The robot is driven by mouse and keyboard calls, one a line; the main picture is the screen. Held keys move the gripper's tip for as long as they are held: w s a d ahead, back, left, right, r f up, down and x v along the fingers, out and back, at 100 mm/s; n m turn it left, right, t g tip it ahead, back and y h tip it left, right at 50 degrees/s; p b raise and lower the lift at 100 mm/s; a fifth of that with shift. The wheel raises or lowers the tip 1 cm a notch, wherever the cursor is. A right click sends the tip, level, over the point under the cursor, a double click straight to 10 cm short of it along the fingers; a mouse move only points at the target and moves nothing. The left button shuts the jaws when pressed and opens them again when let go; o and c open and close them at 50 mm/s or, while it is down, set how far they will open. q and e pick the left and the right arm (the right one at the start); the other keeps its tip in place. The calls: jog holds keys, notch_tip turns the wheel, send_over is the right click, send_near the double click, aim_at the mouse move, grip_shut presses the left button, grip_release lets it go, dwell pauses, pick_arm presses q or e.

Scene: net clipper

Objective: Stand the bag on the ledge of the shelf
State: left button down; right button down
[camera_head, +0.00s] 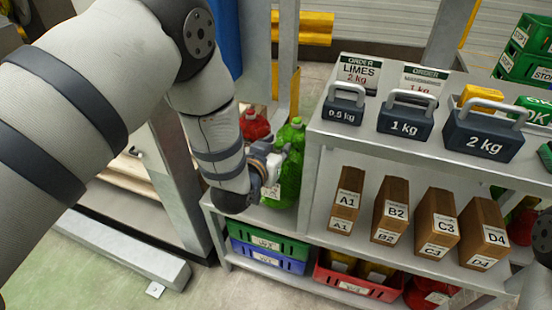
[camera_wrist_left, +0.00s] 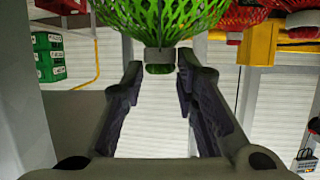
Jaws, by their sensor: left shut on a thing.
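A green net bag (camera_head: 290,165) is at the left end of the grey shelf, above its low side ledge (camera_head: 221,217). I cannot tell whether its base touches the ledge. My left gripper (camera_head: 268,168) is beside the bag, partly hidden by its own wrist. In the left wrist view the bag (camera_wrist_left: 170,14) fills the top of the picture. Its grey clip (camera_wrist_left: 160,55) and short green tail lie between the fingertips of my left gripper (camera_wrist_left: 160,70), which is shut on the bag there. My right gripper is not seen.
A red net bag (camera_head: 255,124) is behind the green one. Brown cartons (camera_head: 391,211) stand on the shelf to the right, with weights (camera_head: 405,117) on top. Green and blue crates (camera_head: 268,257) and a red crate (camera_head: 355,286) sit below. A grey post (camera_head: 287,60) rises behind.

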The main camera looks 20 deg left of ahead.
pick_arm(q)
jog(key=shift+f, duration=1.65)
jog(key=c, duration=1.7)
grip_release()
jog(key=shift+s+f+b, duration=0.1)
jog(key=shift+f+b, duration=0.15)
jog(key=shift+b, duration=0.05)
jog(key=o, duration=0.4)
